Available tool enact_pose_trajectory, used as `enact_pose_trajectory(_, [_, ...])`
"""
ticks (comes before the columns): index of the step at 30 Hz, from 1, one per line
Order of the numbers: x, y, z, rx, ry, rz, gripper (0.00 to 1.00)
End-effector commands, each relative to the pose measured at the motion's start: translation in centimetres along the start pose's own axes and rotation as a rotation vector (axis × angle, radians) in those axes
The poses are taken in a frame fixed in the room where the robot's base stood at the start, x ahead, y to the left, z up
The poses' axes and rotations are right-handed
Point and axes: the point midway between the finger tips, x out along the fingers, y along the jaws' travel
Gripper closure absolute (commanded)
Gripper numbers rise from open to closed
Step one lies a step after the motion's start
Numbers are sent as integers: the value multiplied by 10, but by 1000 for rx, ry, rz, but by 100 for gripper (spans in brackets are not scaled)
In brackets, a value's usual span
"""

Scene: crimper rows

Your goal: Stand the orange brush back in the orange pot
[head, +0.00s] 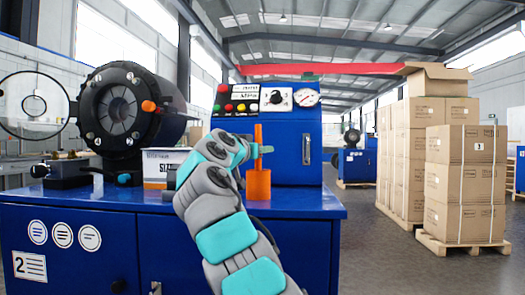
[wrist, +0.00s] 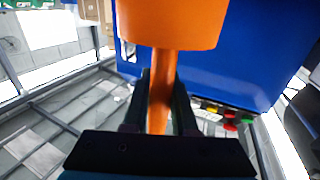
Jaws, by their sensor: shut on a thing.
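The orange brush (head: 258,133) is upright, and my gripper (head: 256,151) is shut on its shaft. In the wrist view my gripper's dark fingers (wrist: 160,105) stand on either side of the orange shaft, with the wide orange body, which looks like the pot (wrist: 170,22), at its end. In the head view the orange pot (head: 258,185) is directly below the gripper on the blue machine top. The brush lines up with the pot. I cannot tell how deep its lower end reaches into the pot, as my gripper hides part of it.
The blue bench (head: 295,203) carries a black crimper head (head: 125,110) at left and a white box (head: 160,166) beside my arm. A blue control panel (head: 293,140) with buttons and a gauge stands close behind the brush. Stacked cartons (head: 465,180) are at right.

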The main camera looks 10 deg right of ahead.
Motion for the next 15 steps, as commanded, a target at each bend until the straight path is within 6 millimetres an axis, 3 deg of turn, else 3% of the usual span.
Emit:
enact_pose_trajectory(6, [0,0,6,0,0,0,100])
enact_pose_trajectory(7, [0,0,6,0,0,0,73])
enact_pose_trajectory(15, [0,0,5,0,0,0,43])
